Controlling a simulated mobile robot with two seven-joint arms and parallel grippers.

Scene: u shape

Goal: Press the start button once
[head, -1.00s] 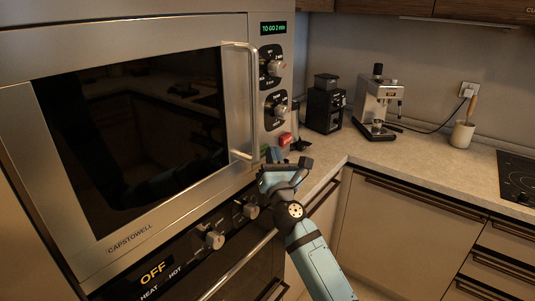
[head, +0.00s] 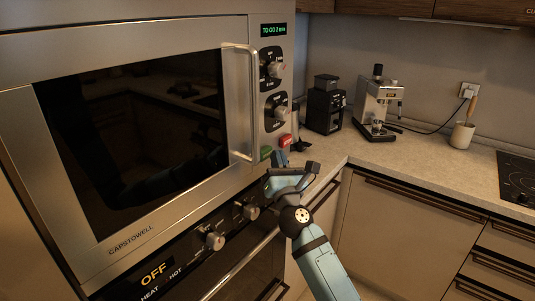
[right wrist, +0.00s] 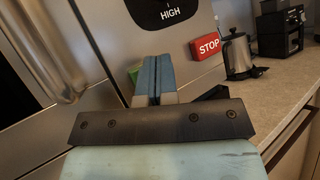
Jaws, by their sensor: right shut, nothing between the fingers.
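The microwave (head: 240,110) has a green button (head: 266,153) low on its control panel, which I take for the start button. A red button (head: 285,140) sits up and right of it; it reads STOP in the right wrist view (right wrist: 208,46). My right gripper (head: 281,159) is shut and empty, its blue fingertips just right of the green button in the head view. In the right wrist view the fingers (right wrist: 153,78) partly hide the green button (right wrist: 134,73); I cannot tell whether they touch it. The display (head: 273,30) is lit green and seems to read TO GO 2 min. My left gripper is not in view.
The microwave's door handle (head: 241,105) stands out left of the panel. Two knobs (head: 277,112) are above the buttons. Oven knobs (head: 248,210) project below. A coffee grinder (head: 325,104) and an espresso machine (head: 378,105) stand on the counter behind.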

